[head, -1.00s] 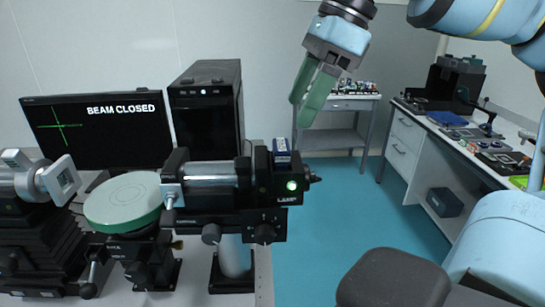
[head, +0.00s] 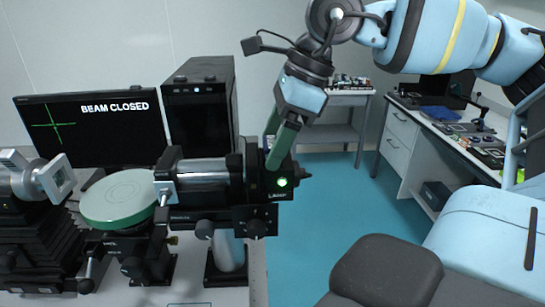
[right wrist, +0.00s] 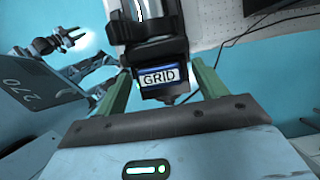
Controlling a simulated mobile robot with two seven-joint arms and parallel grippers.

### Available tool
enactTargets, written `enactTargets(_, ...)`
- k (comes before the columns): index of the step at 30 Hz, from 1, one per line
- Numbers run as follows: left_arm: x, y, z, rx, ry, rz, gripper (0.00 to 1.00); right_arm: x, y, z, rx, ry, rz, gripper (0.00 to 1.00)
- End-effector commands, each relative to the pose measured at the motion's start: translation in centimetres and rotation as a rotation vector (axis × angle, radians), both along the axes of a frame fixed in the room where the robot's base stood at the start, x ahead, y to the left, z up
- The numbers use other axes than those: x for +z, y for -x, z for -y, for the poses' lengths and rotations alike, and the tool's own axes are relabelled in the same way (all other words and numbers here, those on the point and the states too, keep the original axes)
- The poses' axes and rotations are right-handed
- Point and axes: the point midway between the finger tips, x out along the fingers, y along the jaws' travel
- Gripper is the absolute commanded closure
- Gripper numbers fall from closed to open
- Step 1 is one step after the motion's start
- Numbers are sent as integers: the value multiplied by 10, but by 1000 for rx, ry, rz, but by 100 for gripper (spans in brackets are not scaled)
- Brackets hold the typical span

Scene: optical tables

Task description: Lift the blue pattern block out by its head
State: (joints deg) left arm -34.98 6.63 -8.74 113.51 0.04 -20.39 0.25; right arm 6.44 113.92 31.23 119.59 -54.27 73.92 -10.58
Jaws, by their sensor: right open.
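The blue pattern block, its head labelled GRID (right wrist: 158,78), shows in the right wrist view at the end of the black lamp housing (right wrist: 150,45). My right gripper (right wrist: 162,80) is open, with one green finger on either side of the head. I cannot tell whether the fingers touch it. In the head view my right gripper (head: 270,158) points down at the top of the lamp housing (head: 280,190), which has a lit green lamp.
A green round table (head: 120,200) and a metal-framed mount (head: 55,178) stand left of the lamp unit. A monitor (head: 95,130) reading BEAM CLOSED and a black computer tower (head: 200,110) stand behind. Blue floor lies to the right, before a side bench (head: 420,150).

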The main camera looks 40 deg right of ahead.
Motion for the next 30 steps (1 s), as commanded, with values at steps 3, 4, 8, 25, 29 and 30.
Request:
enactTargets(3,-1,1,0,0,0,-2,64,0,0,0,0,0,0,29)
enactTargets(4,-1,1,0,0,-1,-3,64,0,0,0,0,0,0,29)
enactTargets(8,-1,2,0,0,-1,-4,64,0,0,0,0,0,0,45)
enactTargets(25,-3,3,0,0,-1,-9,64,6,-1,0,-1,0,2,79)
enactTargets(29,-8,7,0,0,-1,-19,64,23,-1,0,-1,1,3,79)
enactTargets(30,-9,8,0,0,-1,-22,64,31,-1,0,-2,2,3,79)
